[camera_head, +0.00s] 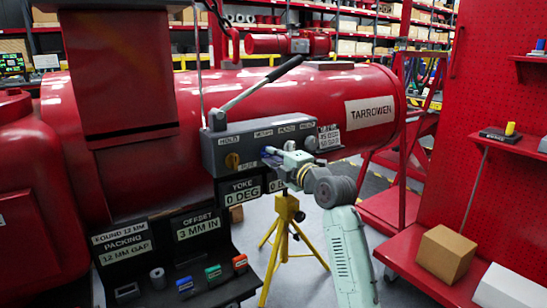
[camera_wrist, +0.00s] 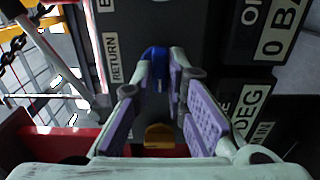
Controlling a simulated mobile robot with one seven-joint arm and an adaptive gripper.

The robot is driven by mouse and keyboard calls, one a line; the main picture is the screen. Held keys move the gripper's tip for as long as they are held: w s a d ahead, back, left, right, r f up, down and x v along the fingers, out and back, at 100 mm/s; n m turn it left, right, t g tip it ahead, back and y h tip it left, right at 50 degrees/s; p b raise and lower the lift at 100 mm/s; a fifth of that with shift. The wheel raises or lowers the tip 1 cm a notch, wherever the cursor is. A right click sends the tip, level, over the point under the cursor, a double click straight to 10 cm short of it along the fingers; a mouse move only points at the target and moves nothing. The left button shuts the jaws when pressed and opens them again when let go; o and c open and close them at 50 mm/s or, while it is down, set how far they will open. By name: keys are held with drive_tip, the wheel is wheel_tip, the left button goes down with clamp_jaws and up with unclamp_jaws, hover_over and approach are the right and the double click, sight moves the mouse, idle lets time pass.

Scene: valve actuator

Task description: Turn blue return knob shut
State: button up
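The blue return knob (camera_wrist: 154,57) is on the dark front of the valve panel (camera_head: 222,147), beside a RETURN label (camera_wrist: 113,57) in the wrist view. In the head view only a little blue (camera_head: 267,152) shows at the tips of my gripper (camera_head: 278,156). In the wrist view my gripper (camera_wrist: 161,72) has its two fingers apart, one on each side of the blue knob. The tips are very close to it. I cannot tell whether they press on it. The knob's far side is hidden.
A yellow knob (camera_head: 232,160) is on the panel to the left, also in the wrist view (camera_wrist: 159,135). A grey lever (camera_head: 262,82) rises above the panel. A yellow tripod (camera_head: 286,215) stands below. A red bench (camera_head: 425,265) with boxes is at the right.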

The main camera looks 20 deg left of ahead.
clamp_jaws()
drive_tip(key=shift+m, duration=0.3)
drive_tip(key=m, duration=0.3)
drive_tip(key=shift+m, duration=0.4)
drive_tip(key=m, duration=0.3)
drive_tip(key=shift+m, duration=0.3)
drive_tip(key=shift+m+p, duration=1.5)
drive_tip(key=shift+m, duration=3)
